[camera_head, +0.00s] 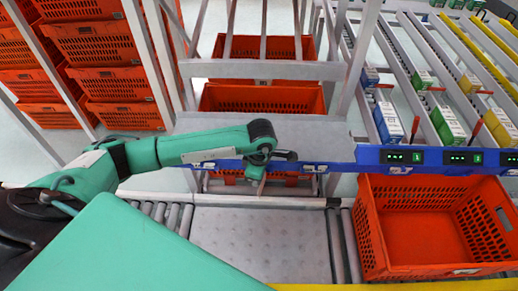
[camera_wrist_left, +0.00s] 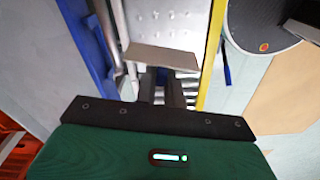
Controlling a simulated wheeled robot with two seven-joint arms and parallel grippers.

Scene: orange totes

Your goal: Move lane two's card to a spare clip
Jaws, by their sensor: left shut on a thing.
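My left gripper (camera_head: 284,156) hangs at the left part of the blue rail (camera_head: 340,157), and its fingertips are small and dark in the head view. In the left wrist view the gripper (camera_wrist_left: 160,82) is shut on a flat grey-brown card (camera_wrist_left: 162,58), held across the fingertips and apart from the blue rail (camera_wrist_left: 86,48). The card cannot be made out in the head view. A small white piece (camera_head: 315,168) shows on the rail just right of the gripper. The lane-two display (camera_head: 463,158) is lit green. My right gripper is not in view.
An empty orange tote (camera_head: 430,262) stands below the rail at the right. Sloped lanes above it hold blue, green and yellow boxes (camera_head: 388,123). Orange totes (camera_head: 103,48) are stacked at the back left. A metal plate (camera_head: 255,245) between rollers lies clear below the gripper.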

